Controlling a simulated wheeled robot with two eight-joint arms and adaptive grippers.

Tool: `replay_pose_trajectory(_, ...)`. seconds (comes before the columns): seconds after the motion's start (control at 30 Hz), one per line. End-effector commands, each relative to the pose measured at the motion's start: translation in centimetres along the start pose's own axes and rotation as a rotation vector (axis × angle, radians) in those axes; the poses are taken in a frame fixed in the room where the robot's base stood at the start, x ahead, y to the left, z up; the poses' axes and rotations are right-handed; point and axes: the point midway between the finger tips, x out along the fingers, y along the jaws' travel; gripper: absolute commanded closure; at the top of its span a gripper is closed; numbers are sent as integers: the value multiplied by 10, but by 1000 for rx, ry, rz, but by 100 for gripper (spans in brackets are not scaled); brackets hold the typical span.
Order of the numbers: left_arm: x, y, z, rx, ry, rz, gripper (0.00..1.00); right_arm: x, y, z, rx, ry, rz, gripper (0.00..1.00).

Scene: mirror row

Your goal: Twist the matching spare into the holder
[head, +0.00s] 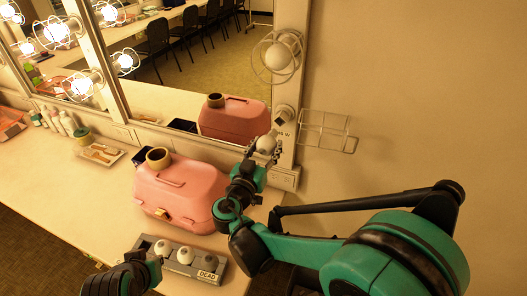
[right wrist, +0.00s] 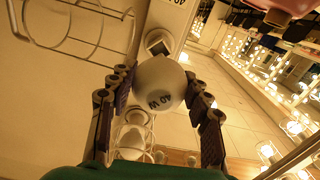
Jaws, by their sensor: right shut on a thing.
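My right gripper (head: 263,150) is shut on a round white bulb (head: 267,145) by the lower right of the mirror frame. In the right wrist view, the bulb (right wrist: 160,82) sits between both fingers with "40 W" on it, upside down. A pale round holder (head: 285,113) is just beyond it on the frame. A grey tray (head: 222,270) labelled "DEAD" at one end holds several roundish bulbs. My left gripper (head: 125,278) is at the lower left, its fingers unclear.
A pink case (head: 180,195) with a tape roll (head: 158,157) on it stands on the counter, left of my right gripper. A wire basket (head: 325,130) sticks out from the wall at right. A caged unlit bulb (head: 278,56) is above the holder. Bottles and a small tray lie further left.

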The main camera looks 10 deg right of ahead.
Motion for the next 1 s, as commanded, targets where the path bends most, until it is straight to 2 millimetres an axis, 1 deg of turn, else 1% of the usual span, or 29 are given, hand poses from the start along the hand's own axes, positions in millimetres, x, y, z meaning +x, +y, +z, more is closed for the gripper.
replay_pose_trajectory(0.2, 0, 0, 0, 0, 0, 0, 100, 19, 1, 0, 0, -1, 2, 72)
replay_pose_trajectory(0.5, 0, 0, 0, 0, 0, 0, 100, 39, 1, 0, 0, -1, 1, 72)
replay_pose_trajectory(0.7, 0, 0, 0, 0, 0, 0, 100, 43, 0, 0, 0, -1, 0, 72)
replay_pose_trajectory(1.0, 0, 0, 0, 0, 0, 0, 100, 44, 0, 0, 0, -1, 0, 72)
